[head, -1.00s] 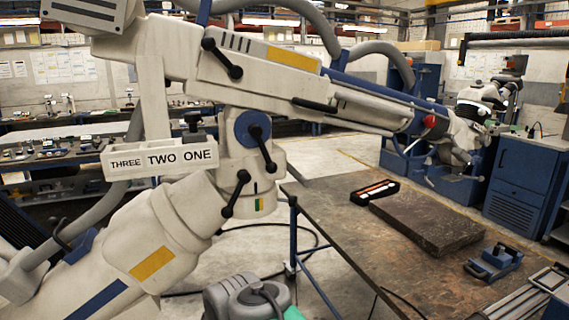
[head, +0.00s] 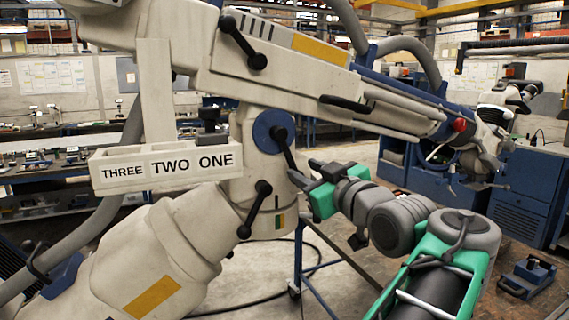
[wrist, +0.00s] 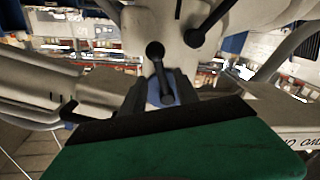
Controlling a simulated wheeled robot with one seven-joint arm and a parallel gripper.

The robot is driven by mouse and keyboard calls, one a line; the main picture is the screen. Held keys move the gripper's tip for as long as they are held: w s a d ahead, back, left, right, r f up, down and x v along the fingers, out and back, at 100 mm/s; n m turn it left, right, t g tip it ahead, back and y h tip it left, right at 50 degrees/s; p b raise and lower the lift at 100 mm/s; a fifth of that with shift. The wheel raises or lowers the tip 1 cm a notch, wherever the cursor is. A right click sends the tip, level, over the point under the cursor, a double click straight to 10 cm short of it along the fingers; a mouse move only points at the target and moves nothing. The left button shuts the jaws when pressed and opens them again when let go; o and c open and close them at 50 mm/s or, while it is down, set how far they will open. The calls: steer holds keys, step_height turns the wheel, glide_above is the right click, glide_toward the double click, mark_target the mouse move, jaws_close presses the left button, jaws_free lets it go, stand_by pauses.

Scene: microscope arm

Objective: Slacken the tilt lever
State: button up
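The lever on the blue pivot disc (head: 268,131) is black with a round knob and slants down to the right; I take this lever (head: 288,152) as the tilt lever, though no label shows. My gripper (head: 308,174), with green finger mounts and dark fingertips, is at the knob end of this lever. In the wrist view the lever (wrist: 160,70) lies between the two dark fingers of my gripper (wrist: 157,82), with the blue disc behind. The fingers are apart and do not visibly clamp it; contact cannot be made out.
Another black lever (head: 255,212) sits just below on the white column, and one more (head: 243,45) on the upper beam. A tray lettered THREE TWO ONE (head: 165,165) hangs at left.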

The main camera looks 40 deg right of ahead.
mark_target(293, 166)
steer(key=p+x, duration=0.1)
steer(key=x, duration=0.5)
steer(key=shift+w+d, duration=0.1)
steer(key=shift+w, duration=0.2)
steer(key=shift+f, duration=0.1)
jaws_close()
stand_by(0.9)
